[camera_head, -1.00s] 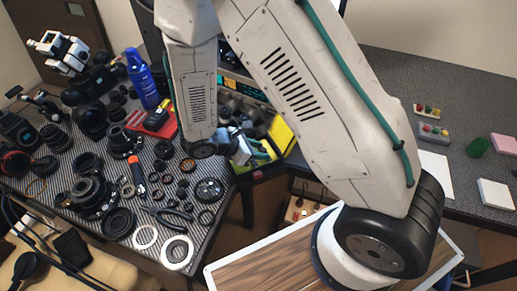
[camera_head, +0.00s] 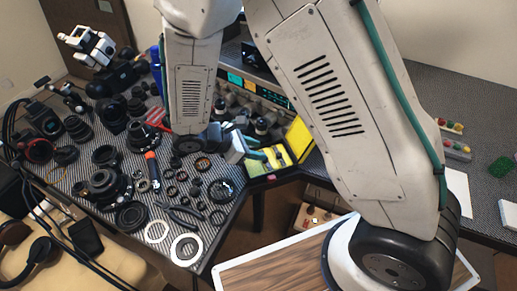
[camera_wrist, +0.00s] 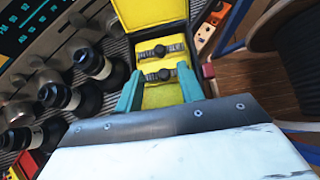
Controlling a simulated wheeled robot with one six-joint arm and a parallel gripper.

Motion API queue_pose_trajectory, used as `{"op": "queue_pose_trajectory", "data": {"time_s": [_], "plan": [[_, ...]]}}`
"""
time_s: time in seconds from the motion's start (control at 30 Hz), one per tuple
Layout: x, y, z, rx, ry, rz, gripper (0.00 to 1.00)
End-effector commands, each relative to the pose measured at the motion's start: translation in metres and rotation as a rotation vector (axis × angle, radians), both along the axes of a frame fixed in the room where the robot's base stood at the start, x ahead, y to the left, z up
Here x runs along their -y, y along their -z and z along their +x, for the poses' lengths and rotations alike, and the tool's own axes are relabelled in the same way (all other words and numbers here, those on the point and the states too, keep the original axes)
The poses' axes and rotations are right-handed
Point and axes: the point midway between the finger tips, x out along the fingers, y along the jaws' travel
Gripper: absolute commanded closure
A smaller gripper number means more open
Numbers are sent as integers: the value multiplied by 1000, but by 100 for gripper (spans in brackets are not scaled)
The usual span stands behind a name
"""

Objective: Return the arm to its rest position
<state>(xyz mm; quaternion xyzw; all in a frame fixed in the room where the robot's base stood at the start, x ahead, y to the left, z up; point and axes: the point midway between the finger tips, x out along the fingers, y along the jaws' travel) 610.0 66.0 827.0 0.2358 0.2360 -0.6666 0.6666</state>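My arm, white with black joints and a teal cable, crosses the head view. Its forearm hangs down to my gripper (camera_head: 251,147), which is over the yellow-lined case at the desk corner. In the wrist view my gripper (camera_wrist: 158,80) shows two teal fingers set apart, with nothing held between them. The open yellow case (camera_wrist: 160,97) lies ahead of and below the fingers, its lid (camera_head: 298,138) raised. Two small dark parts (camera_wrist: 160,51) sit in its slots, seen between the fingertips. Whether the fingers touch the case cannot be told.
Several dark lens bodies (camera_wrist: 55,96) and an instrument with a lit display (camera_wrist: 30,20) stand close left of my gripper. Lens parts and rings (camera_head: 186,249) crowd the left desk. A wood-topped board (camera_head: 275,270) is at the front. A dark round object (camera_wrist: 290,50) is at right.

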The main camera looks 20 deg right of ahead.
Motion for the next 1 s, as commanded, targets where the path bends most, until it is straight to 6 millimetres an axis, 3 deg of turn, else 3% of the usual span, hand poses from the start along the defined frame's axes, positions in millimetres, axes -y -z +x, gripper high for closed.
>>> {"op": "queue_pose_trajectory", "data": {"time_s": [0.37, 0.47, 0.67, 1.0], "plan": [[0, 0, 0, 9, 9, -2, 62], [4, 1, -18, 16, 94, -11, 62], [14, -43, -51, 101, 348, 51, 62], [41, -136, -96, 290, 810, 252, 62]]}}
